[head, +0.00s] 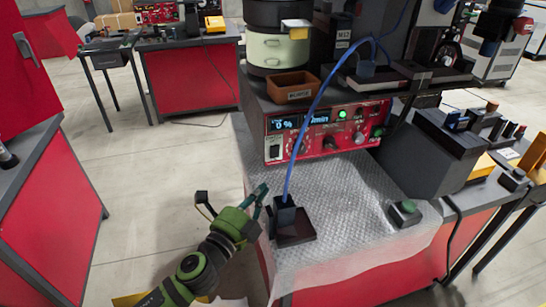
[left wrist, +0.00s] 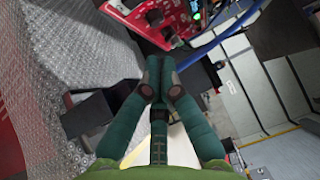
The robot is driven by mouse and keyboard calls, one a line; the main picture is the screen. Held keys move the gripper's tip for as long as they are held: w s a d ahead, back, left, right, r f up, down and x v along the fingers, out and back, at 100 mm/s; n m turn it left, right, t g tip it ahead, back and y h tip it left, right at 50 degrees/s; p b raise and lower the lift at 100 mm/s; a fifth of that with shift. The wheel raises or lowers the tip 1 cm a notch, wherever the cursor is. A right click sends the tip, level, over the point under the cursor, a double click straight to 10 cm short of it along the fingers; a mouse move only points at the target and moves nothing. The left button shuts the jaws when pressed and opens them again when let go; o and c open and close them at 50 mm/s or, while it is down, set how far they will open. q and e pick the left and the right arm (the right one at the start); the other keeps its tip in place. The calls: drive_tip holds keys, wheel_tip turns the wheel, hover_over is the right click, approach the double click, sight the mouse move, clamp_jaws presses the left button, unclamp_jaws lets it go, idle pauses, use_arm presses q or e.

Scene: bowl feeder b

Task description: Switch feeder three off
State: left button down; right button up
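A red feeder control box (head: 330,135) stands on the bench under the feeder bowl. It has lit blue displays, knobs and green lamps, and a pale rocker switch (head: 274,147) at its lower left; I cannot tell the switch's position. No feeder number is readable. Part of a red panel with knobs also shows at the top of the left wrist view (left wrist: 167,22). My left gripper (head: 262,200) is at the bench's left edge, below and left of the box, apart from it. Its fingers (left wrist: 161,70) are together with nothing seen between them. My right gripper is not in view.
A black block with a blue cable (head: 286,215) stands beside my left gripper. The cable rises in front of the control box. An orange bin (head: 292,88) is on top of the control box. The textured mat (head: 345,235) is mostly clear.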

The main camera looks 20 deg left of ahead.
sight(273, 156)
use_arm(q)
drive_tip(key=shift+w+a+p+x, duration=0.1)
drive_tip(key=shift+a+p+x, duration=0.3)
drive_tip(key=shift+x, duration=1.55)
drive_tip(key=shift+w+a+p+x, duration=0.1)
drive_tip(key=shift+a+p+x, duration=0.35)
drive_tip(key=shift+x, duration=1.5)
drive_tip(key=shift+w+a+p+x, duration=0.1)
drive_tip(key=shift+a+p+x, duration=0.3)
drive_tip(key=shift+x, duration=1.5)
drive_tip(key=shift+a+r, duration=0.1)
drive_tip(key=shift+r, duration=0.1)
drive_tip(key=p, duration=0.3)
drive_tip(key=shift+w+a+r+n+g, duration=0.25)
drive_tip(key=shift+w+r+n+g, duration=0.05)
drive_tip(key=shift+r, duration=0.1)
drive_tip(key=shift+f, duration=0.35)
